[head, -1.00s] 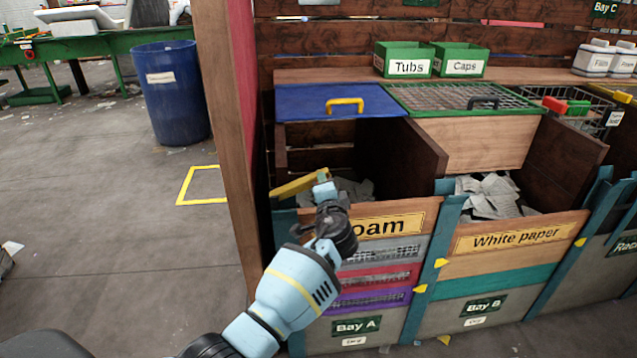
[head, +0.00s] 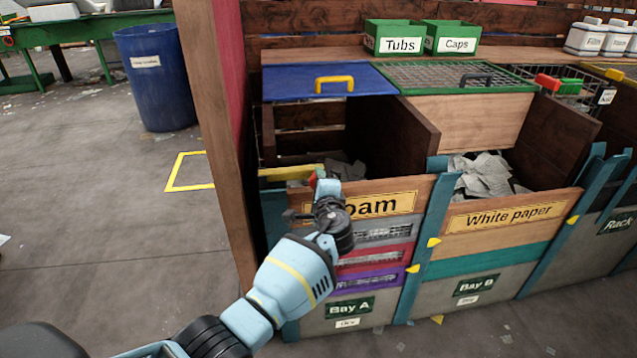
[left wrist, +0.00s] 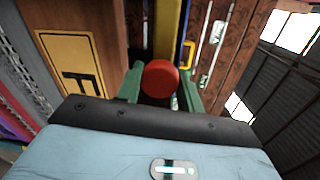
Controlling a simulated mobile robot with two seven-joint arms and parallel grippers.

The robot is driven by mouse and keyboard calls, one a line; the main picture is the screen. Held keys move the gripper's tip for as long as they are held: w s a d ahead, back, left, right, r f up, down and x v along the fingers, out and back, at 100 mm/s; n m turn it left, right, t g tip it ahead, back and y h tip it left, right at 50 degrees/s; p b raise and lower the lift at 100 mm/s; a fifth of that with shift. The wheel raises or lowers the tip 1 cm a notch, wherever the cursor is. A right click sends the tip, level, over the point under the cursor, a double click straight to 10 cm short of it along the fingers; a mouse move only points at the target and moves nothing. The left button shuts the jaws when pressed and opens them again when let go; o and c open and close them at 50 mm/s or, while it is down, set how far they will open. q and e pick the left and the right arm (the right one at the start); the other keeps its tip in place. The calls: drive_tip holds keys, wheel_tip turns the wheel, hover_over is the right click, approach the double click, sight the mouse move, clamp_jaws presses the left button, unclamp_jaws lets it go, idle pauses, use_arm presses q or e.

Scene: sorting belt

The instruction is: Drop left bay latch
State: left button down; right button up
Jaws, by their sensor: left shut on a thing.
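The left bay latch is a yellow bar (head: 288,173) lying about level across the top left front of Bay A. Its red knob (head: 313,180) shows at its right end. My left gripper (head: 322,184) is at that end, just above the Foam board. In the left wrist view the round red knob (left wrist: 159,79) sits between my two green fingers, which are shut on it, with the yellow bar (left wrist: 168,30) running away behind it. Whether the bar rests in a catch is hidden by my gripper. My right gripper is not in view.
Bay A's front has a Foam board (head: 385,205); its blue lid (head: 290,84) is open at the back. Bay B (head: 515,216), with white paper, adjoins it on the right. A wooden post (head: 215,110) stands close left of Bay A. The floor farther left is mostly clear.

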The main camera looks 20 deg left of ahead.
use_arm(q)
drive_tip(key=shift+a, duration=0.1)
drive_tip(key=c, duration=0.9)
unclamp_jaws()
drive_tip(key=shift+w+f, duration=0.1)
drive_tip(key=p+v, duration=0.1)
drive_tip(key=v, duration=0.6)
drive_tip(key=shift+s, duration=0.4)
